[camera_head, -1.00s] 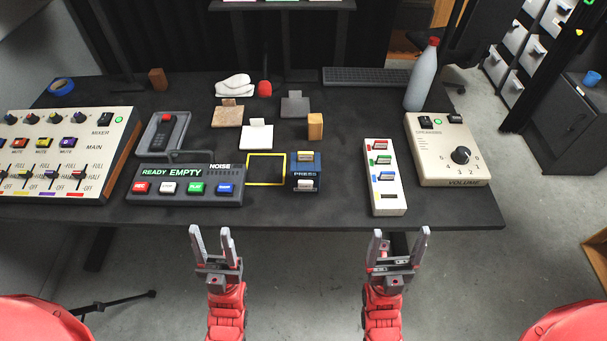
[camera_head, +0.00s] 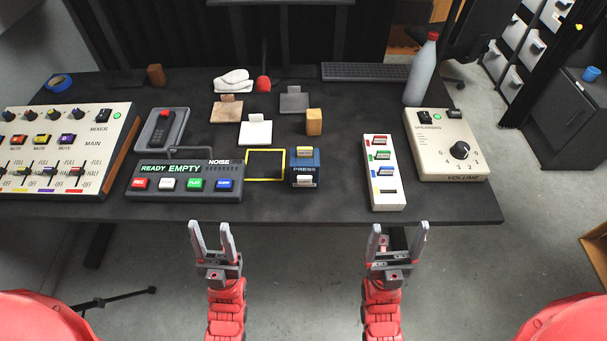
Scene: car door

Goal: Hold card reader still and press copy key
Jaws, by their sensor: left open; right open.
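I cannot tell for sure which device is the card reader. One candidate is the dark console (camera_head: 225,190) at centre left, with a lit READY EMPTY display and a row of red, white (camera_head: 166,184), green and blue keys. The other is the white strip (camera_head: 388,199) at right, with red, green and blue pieces and a yellow-marked dark slot. The key labels are too small to read surely, so I cannot pick out a copy key. My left gripper (camera_head: 210,226) and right gripper (camera_head: 399,227) are open and empty, off the table's front edge, touching no device.
A blue PRESS block (camera_head: 296,169) and a yellow square outline (camera_head: 283,163) lie between the candidates. A mixer (camera_head: 110,150) is at left, a speaker volume box (camera_head: 430,157) at right, a bottle (camera_head: 421,80) behind it. Tags and a wooden block (camera_head: 314,122) stand farther back.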

